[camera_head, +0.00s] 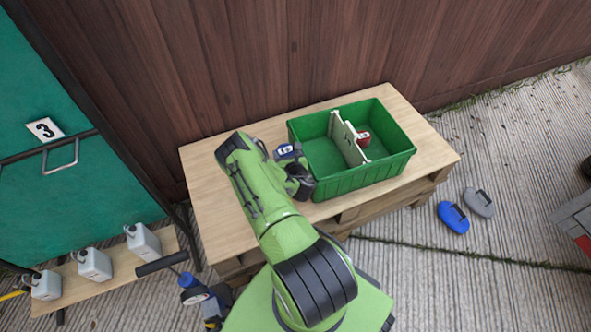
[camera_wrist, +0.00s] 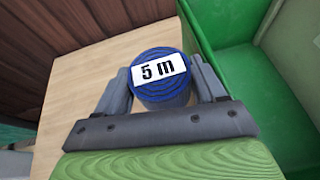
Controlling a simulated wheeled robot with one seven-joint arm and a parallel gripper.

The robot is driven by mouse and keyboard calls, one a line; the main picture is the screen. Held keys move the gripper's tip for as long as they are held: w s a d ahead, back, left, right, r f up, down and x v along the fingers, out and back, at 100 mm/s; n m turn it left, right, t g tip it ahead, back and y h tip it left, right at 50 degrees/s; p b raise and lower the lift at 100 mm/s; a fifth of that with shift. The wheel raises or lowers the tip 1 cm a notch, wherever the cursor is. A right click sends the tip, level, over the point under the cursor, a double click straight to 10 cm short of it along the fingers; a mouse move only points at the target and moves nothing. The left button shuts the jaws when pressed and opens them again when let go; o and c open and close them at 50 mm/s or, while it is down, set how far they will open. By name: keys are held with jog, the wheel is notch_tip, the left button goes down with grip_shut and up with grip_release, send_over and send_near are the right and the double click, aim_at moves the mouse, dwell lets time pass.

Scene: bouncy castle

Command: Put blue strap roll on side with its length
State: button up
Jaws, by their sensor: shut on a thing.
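A blue strap roll (camera_wrist: 162,92) with a white "5 m" label is held between the two fingers of my gripper (camera_wrist: 160,78). In the head view the roll (camera_head: 284,152) is just left of the green crate (camera_head: 362,180), outside its left wall. A pale divider (camera_head: 340,140) splits the crate into a left and a right compartment. The left compartment looks empty. A red roll (camera_head: 363,138) with a white label lies in the right one, against the divider. I cannot read its label, and I see no readable length mark on the crate.
The crate stands on a pallet-like wooden table (camera_head: 215,190) against a brown plank wall (camera_head: 220,60). The table is bare left of the crate. White canisters (camera_head: 94,264) stand on a low bench at left. Blue and grey flat objects (camera_head: 453,217) lie on the ground at right.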

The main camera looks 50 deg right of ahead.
notch_tip(320, 180, down, 12)
jog(key=b, duration=0.4)
jog(key=shift+f, duration=0.25)
jog(key=o, duration=0.9)
jog(key=shift+c, duration=0.2)
